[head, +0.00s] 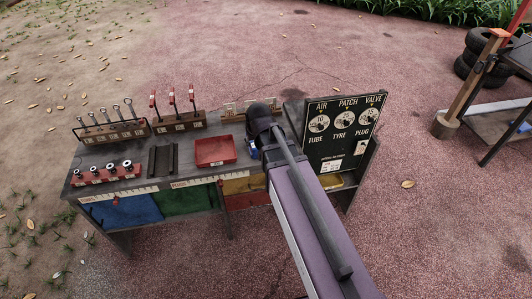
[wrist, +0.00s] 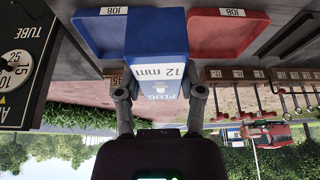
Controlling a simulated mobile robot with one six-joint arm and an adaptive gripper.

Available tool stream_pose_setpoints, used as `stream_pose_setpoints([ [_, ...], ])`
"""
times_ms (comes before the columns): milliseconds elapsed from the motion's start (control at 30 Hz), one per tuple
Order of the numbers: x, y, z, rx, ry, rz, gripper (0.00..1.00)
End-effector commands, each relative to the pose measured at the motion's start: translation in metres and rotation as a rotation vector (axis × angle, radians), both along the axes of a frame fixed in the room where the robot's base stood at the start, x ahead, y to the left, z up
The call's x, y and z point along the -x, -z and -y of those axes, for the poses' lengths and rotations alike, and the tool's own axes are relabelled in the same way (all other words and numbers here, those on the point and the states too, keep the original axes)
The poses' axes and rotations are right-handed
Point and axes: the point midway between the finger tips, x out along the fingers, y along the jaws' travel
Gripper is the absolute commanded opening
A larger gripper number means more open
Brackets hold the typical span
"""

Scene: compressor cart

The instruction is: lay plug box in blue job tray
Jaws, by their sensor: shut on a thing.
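The plug box (wrist: 158,38) is blue and white, marked "12 mm" and "PLUG". My gripper (wrist: 160,94) is shut on it, one finger on each side, in the wrist view. The blue job tray (wrist: 84,42) shows beyond the box at the upper left, partly covered by it, and looks empty where visible. I cannot tell the gap between box and tray. In the head view my gripper (head: 260,124) is over the bench, right of the red tray. A small patch of blue shows under it; my arm hides most of that spot.
The red job tray (head: 215,151) is empty and sits left of my gripper. A dark grooved block (head: 162,160) and racks of tools (head: 180,122) stand further left. The upright black tube, patch and valve board (head: 340,130) stands close on the right.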

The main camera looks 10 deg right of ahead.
Motion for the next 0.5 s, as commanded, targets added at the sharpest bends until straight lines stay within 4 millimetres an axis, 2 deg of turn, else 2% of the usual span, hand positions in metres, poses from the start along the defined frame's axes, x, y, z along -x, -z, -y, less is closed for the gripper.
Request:
stream_pose_setpoints([
  [33, 0.0, 0.018, 0.002, 0.0, 0.005, 0.0, 0.0],
  [500, 0.003, 0.091, 0.019, 0.0, 0.054, 0.001, 0.0],
])
